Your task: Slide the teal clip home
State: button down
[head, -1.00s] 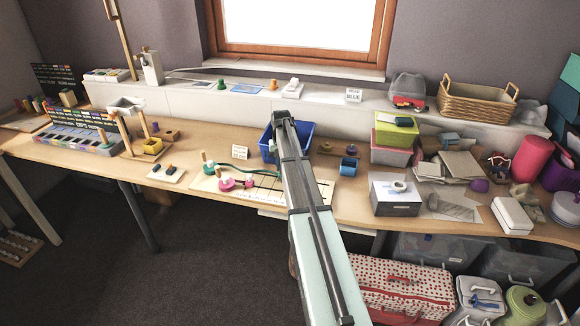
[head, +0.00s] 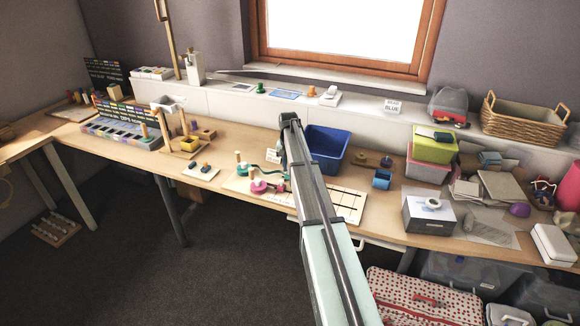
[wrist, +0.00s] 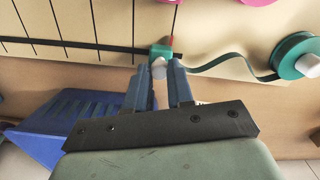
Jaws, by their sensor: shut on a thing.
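My gripper (wrist: 166,80) is shut on the small pale knob of the teal clip (wrist: 162,50) in the wrist view. The clip sits at the end of a teal ribbon (wrist: 228,62), which runs in a wavy line to the teal spool (wrist: 294,55) on the right. The clip is over the cream board (wrist: 60,25) near its edge; I cannot tell whether it touches the board.
A blue bin (head: 330,150) stands just behind the board and shows close to my gripper in the wrist view (wrist: 75,118). Pink spools (head: 259,187) sit on the board. A grey box (head: 428,214) stands to the right. Black lines cross the board.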

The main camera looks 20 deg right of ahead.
jog(key=c, duration=1)
grip_release()
jog(key=shift+w+a, duration=0.2)
jog(key=shift+r, duration=0.1)
notch_tip(320, 180, up, 14)
jog(key=shift+f, duration=0.15)
